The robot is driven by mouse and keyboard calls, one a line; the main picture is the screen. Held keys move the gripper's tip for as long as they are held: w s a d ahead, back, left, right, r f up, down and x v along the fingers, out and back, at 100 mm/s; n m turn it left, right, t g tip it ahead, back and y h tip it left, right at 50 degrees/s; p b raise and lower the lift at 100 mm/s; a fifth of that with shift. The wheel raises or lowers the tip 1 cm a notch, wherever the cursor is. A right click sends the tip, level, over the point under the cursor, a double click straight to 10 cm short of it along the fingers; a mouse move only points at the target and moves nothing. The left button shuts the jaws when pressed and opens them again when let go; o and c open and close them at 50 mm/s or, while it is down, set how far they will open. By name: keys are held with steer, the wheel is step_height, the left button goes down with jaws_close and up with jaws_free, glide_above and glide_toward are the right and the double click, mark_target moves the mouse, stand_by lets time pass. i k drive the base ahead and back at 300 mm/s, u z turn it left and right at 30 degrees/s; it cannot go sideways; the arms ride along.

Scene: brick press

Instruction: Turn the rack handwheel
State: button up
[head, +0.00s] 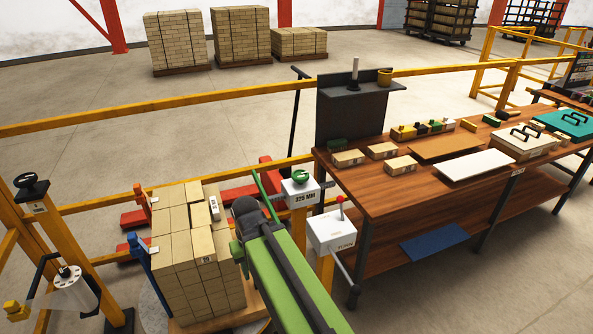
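A small green handwheel (300,177) sits on top of a white box (301,197) marked 328 MM, on a yellow post right of my arm. I cannot tell for sure that it is the rack handwheel. A dark round knob or wheel (30,182) tops another yellow post at the far left. My green arm reaches up from the bottom centre, and its dark joint ends just left of the white box. A thin green bar rises beside that joint, apart from the green wheel in the picture. My gripper's fingertips cannot be made out, seemingly hidden by the arm.
A stack of tan bricks (185,250) stands just left of my arm. A second white box (331,232) with a red-knobbed lever is close on the right. Yellow rails (150,103) cross behind. A wooden bench (400,197) with bricks and trays fills the right.

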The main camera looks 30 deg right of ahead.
mark_target(299, 176)
steer(key=i, duration=0.9)
steer(key=z, duration=0.05)
